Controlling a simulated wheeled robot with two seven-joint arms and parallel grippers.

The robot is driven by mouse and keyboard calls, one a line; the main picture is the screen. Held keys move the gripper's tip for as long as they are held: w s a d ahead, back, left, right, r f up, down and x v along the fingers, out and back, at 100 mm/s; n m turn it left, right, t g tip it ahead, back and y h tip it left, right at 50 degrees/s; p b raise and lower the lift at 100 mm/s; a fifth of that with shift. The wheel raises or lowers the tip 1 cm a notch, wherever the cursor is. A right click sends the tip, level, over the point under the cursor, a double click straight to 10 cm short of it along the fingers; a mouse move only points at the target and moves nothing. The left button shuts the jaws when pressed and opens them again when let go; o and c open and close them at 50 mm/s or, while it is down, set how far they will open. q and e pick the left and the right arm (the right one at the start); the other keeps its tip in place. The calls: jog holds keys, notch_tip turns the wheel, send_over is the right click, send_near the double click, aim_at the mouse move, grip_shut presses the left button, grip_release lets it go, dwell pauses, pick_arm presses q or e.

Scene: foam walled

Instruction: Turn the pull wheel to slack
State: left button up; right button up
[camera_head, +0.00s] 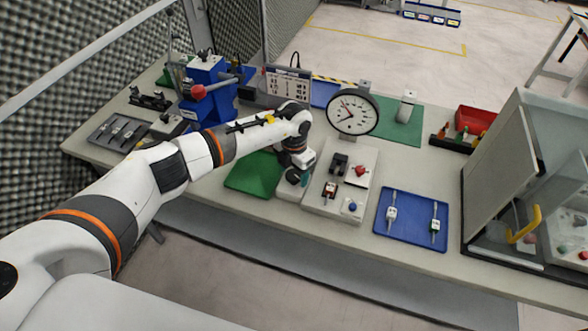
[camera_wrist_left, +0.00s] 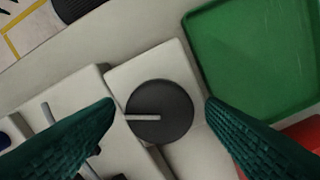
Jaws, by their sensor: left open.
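The pull wheel (camera_wrist_left: 160,112) is a dark grey disc on a pale base plate (camera_wrist_left: 150,64) in the left wrist view. A light pointer line runs from its middle to the left. My left gripper (camera_wrist_left: 158,108) is open, with one dark green finger on each side of the wheel. Visible gaps separate both fingertips from the rim in the picture; their height over it is hard to tell. In the head view my left gripper (camera_head: 297,174) is over the pale base (camera_head: 289,191) and hides most of the wheel. No slack marking is readable.
A green tray (camera_head: 251,176) lies left of the base. A pale panel (camera_head: 327,205) with small switches and knobs adjoins it on the right, under a round dial gauge (camera_head: 352,112). A blue tray (camera_head: 411,229) with two tools and a glass cabinet (camera_head: 515,180) stand farther right.

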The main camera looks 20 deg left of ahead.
pick_arm(q)
jog(key=shift+f, duration=0.1)
jog(key=c, duration=1)
jog(key=shift+o, duration=0.2)
